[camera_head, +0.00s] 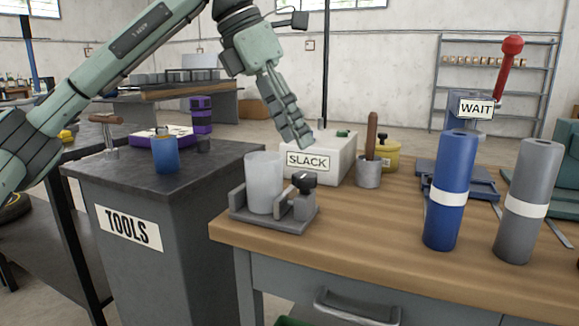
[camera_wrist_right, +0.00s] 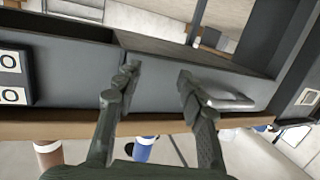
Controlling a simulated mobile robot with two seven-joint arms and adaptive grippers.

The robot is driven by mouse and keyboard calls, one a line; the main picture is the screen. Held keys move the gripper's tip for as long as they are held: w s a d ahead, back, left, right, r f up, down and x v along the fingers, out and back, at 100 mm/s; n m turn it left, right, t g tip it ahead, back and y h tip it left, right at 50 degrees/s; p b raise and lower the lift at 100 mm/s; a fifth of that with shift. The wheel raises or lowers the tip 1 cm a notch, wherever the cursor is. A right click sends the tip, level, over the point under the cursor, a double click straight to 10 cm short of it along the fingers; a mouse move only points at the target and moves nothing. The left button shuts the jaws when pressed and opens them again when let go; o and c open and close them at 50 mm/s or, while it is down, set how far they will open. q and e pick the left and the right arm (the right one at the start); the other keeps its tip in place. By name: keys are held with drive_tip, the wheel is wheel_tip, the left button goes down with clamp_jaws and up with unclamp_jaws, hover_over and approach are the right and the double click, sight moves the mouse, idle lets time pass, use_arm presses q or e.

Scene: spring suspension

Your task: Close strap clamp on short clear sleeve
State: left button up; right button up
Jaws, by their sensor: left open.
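The short clear sleeve (camera_head: 265,183), a frosty cylinder, stands upright in a grey strap clamp (camera_head: 274,224) at the left front corner of the wooden bench. The clamp has a block with a dark knob (camera_head: 304,181) on its right side. Whether the strap is tight around the sleeve cannot be told.
The SLACK box (camera_head: 322,160) stands behind the clamp. A cup with a wooden handle (camera_head: 369,168) and a yellow pot (camera_head: 386,155) are beside it. Blue (camera_head: 449,190) and grey (camera_head: 528,202) cylinders stand right. The TOOLS cabinet (camera_head: 130,226) is left. Bench wood right of the clamp is clear.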

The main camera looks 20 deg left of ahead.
sight(304, 175)
use_arm(q)
drive_tip(key=shift+y, duration=0.5)
drive_tip(key=x, duration=0.2)
drive_tip(key=a+x, duration=0.1)
drive_tip(key=x, duration=0.2)
drive_tip(key=b+x, duration=0.1)
drive_tip(key=x, duration=0.1)
drive_tip(key=shift+w+a+f, duration=0.1)
drive_tip(key=shift+w+f, duration=0.25)
use_arm(e)
wheel_tip(304, 175, up, 6)
drive_tip(key=a+t+y, duration=0.1)
drive_tip(key=a+t, duration=0.1)
drive_tip(key=shift+s+a+t+y, duration=0.25)
drive_tip(key=shift+a+t+y, duration=0.05)
drive_tip(key=shift+y, duration=0.1)
